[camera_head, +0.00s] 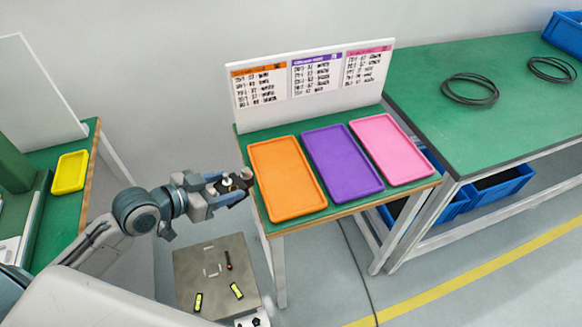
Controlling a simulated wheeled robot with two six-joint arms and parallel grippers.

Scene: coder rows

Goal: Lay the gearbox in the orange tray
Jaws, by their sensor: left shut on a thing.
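The orange tray (289,205) lies flat on a small green-topped table and looks empty. My left gripper (238,184) reaches in from the left, just beside the tray's left edge. It is shut on a small dark and light part, which I take to be the gearbox (245,174). The fingers partly hide it. Whether the part overlaps the tray's edge or is still left of it is hard to tell. My right gripper is not in view.
A purple tray (342,160) and a pink tray (391,150) lie right of the orange one, both empty. A white sign board (312,110) stands behind them. A yellow tray (70,172) is at left. A low grey platform (213,257) holds small parts.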

